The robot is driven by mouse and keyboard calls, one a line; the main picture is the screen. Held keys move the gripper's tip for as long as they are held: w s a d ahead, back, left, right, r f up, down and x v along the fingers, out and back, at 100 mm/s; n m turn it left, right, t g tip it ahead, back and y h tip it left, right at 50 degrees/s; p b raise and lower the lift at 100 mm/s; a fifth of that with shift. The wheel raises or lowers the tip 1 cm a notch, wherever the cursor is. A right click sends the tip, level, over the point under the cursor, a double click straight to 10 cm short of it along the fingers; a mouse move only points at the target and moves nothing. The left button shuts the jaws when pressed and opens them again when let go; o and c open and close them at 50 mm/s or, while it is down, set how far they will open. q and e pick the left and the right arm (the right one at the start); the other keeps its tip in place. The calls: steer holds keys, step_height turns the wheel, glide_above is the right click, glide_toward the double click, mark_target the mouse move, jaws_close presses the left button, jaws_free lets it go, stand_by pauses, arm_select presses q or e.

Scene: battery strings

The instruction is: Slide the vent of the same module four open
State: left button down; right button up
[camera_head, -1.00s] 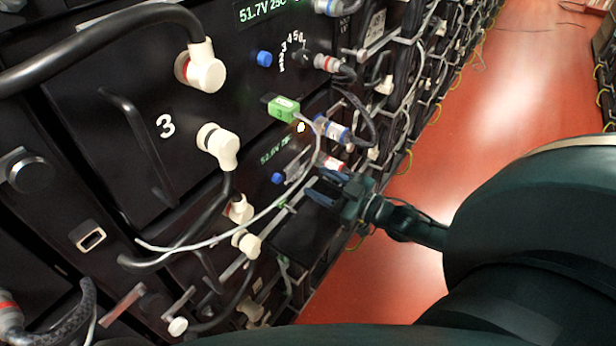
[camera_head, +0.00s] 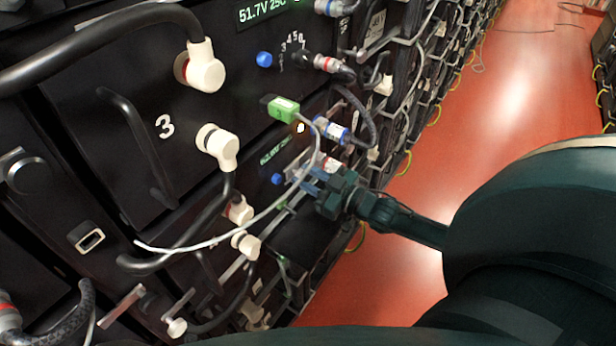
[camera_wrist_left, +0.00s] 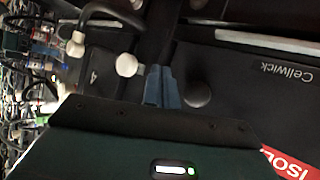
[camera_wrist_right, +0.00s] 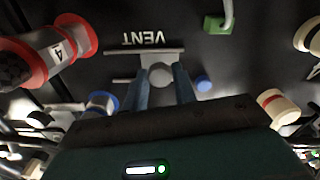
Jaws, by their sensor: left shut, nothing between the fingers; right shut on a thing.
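The vent of module four shows in the right wrist view as a grey round knob (camera_wrist_right: 160,75) beside a thin grey bar (camera_wrist_right: 146,51), with the upside-down word VENT (camera_wrist_right: 144,38) on the black panel. My right gripper (camera_wrist_right: 162,88) has its blue fingers on both sides of the knob and is shut on it. In the head view, my right gripper (camera_head: 312,184) is at the front of the module below the one marked 3 and hides the knob. My left gripper (camera_wrist_left: 163,86) is shut and empty, in front of a black panel with a small 4 (camera_wrist_left: 94,77).
In the right wrist view, a red-ringed connector marked 4 (camera_wrist_right: 55,50), a green plug (camera_wrist_right: 217,24) and a blue button (camera_wrist_right: 203,83) are near the fingers. In the head view, a pale cable (camera_head: 215,241) hangs across the fronts.

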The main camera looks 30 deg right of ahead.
jaws_close()
steer(key=d, duration=0.1)
steer(key=w+d+b, duration=0.1)
steer(key=d, duration=0.2)
steer(key=shift+w+f+b, duration=0.1)
steer(key=shift+w+b, duration=0.2)
steer(key=shift+b, duration=0.1)
steer(key=shift+d, duration=0.1)
steer(key=o, duration=0.6)
jaws_free()
steer(key=shift+c, duration=0.2)
steer(key=shift+o, duration=0.4)
